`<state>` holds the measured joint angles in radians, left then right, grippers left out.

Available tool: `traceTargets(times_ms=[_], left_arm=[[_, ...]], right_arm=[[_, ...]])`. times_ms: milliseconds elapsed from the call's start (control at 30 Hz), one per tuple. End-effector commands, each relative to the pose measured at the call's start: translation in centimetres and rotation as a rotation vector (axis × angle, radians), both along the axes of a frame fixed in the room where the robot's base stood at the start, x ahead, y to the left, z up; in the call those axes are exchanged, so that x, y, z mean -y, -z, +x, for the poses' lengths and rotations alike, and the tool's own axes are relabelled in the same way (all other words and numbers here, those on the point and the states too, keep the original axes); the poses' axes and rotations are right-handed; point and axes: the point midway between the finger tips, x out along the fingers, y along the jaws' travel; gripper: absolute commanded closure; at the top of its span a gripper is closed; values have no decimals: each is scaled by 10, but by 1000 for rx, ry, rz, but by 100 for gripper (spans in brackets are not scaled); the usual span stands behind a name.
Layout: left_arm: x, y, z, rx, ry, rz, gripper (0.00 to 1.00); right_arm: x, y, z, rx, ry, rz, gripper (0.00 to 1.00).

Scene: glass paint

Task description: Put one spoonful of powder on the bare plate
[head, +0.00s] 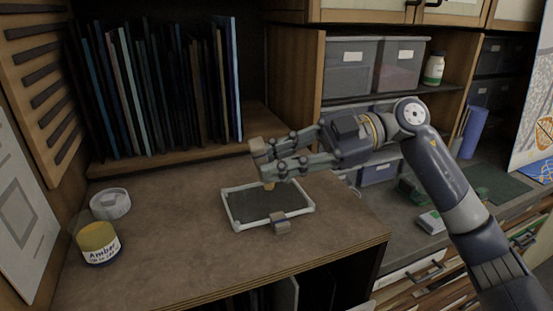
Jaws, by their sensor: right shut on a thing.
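The plate (250,209) is a dark, flat rectangle in a white frame, lying on the brown worktop. I see no powder on its visible surface. My right gripper (264,161) is above the plate's far part, shut on a small tan tool (258,149), which seems to be the spoon. The tool's blocky top shows above the fingers and a tan end shows below them. Whether it carries powder cannot be told. A jar labelled Amber (99,246), yellow at the top, stands at the left. My left gripper is not in view.
A round whitish lid-like piece (110,204) lies behind the jar. A small tan block (280,223) sits at the frame's front edge. Upright dark sheets (165,90) fill the shelf behind. Grey bins (350,66) stand at right. The worktop between jar and plate is clear.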

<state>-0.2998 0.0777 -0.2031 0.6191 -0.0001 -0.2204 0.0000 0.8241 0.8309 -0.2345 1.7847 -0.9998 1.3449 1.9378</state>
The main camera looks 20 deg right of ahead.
Motion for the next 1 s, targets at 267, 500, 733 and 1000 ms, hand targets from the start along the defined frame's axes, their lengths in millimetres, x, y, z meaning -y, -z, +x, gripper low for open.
traceTargets(times_ms=[267,500,733,1000], left_arm=[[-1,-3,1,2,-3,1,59],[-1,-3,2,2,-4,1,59],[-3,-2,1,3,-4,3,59],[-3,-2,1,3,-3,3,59]], right_arm=[[0,4,0,-1,-1,0,100],[0,5,0,-1,0,0,100],[0,7,0,0,0,0,100],[0,9,0,0,0,0,100]])
